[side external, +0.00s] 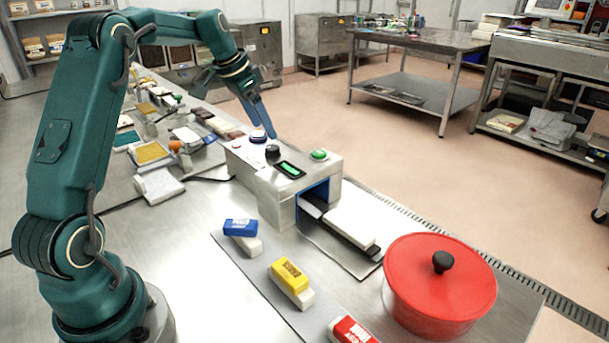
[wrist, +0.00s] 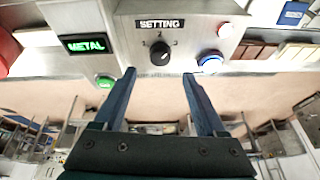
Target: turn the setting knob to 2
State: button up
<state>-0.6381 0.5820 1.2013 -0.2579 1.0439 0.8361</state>
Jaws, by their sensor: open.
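The black setting knob (wrist: 160,54) sits on the grey machine's panel, under the label SETTING (wrist: 160,23) in the wrist view. Small numerals surround its upper side, but they and the knob's pointer are too small to read surely. In the side view the knob (side external: 272,151) is on top of the machine (side external: 320,178). My gripper (wrist: 158,76) is open and empty, its two blue fingers apart, with the knob showing between and beyond their tips. In the side view my gripper (side external: 262,131) is over the machine's far edge, close to the knob, not visibly touching it.
Beside the knob are a lit display reading METAL (wrist: 86,45), a green button (wrist: 105,81), a blue button (wrist: 210,57) and a red button (wrist: 225,30). A red pot (side external: 440,285) and blue (side external: 240,227) and yellow (side external: 289,275) blocks stand in front of the machine.

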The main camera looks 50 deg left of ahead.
aim_at(272, 147)
jog(key=shift+f, duration=0.6)
jog(key=shift+x, duration=2.5)
grip_shut()
